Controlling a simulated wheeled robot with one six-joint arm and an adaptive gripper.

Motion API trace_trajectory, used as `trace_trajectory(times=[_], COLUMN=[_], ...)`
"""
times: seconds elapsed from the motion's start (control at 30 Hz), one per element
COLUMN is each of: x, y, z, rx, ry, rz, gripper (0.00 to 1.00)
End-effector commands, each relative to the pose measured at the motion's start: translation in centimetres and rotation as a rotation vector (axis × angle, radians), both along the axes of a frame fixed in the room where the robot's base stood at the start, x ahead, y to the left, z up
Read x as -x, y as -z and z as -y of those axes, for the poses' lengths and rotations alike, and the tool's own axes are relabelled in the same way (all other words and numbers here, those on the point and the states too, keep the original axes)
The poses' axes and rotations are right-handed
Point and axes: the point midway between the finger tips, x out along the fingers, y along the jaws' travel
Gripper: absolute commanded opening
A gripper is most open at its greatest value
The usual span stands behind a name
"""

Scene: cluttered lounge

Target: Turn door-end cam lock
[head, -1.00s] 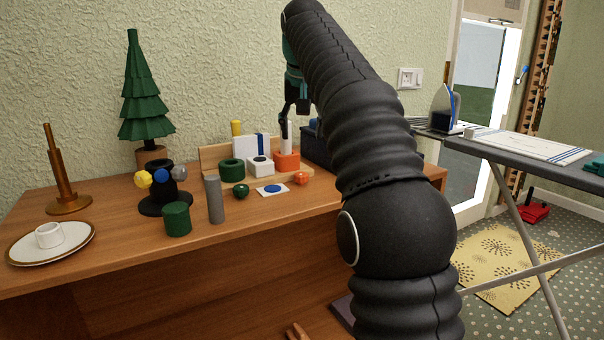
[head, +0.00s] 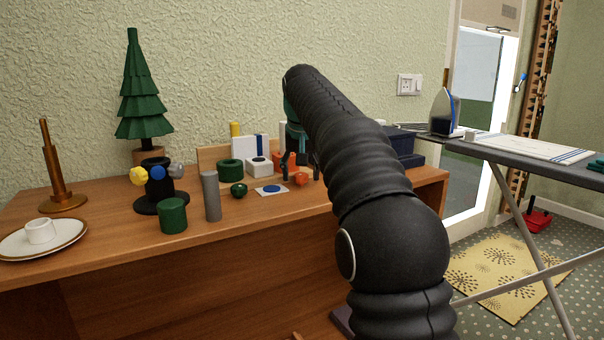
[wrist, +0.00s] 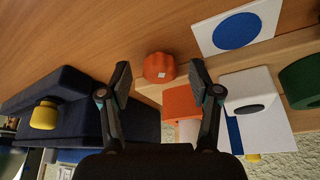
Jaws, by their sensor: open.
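An orange scalloped knob (head: 301,180) sits at the front right of the group on the wooden desk. No label marks it as the door-end cam lock, but it is the knob nearer the door; a dark green knob (head: 239,190) sits further left. In the wrist view the orange knob (wrist: 160,68) has a small white square on its face. My gripper (wrist: 160,74) is open, its fingers on either side of this knob in the picture, with visible gaps. In the head view my gripper (head: 300,166) is just above and behind the knob; contact cannot be told.
An orange block (wrist: 181,103), a white block (wrist: 250,90) and a blue-dotted card (wrist: 238,31) are close on the right. A dark blue box (wrist: 65,90) with a yellow knob (wrist: 44,115) is on the left. A grey cylinder (head: 212,196) stands further left on the desk.

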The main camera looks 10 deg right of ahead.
Motion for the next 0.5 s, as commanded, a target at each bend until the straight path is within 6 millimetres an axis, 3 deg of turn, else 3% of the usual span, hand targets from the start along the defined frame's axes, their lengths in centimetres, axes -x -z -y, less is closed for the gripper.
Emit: trace_trajectory(times=[0.17, 0.4, 0.5], x=[0.00, 0.01, 0.01], y=[-0.02, -0.02, -0.02], z=[0.00, 0.00, 0.27], rx=[0.000, 0.000, 0.001], ry=[0.000, 0.000, 0.000], rz=[0.000, 0.000, 0.000], gripper=[0.63, 0.03, 0.03])
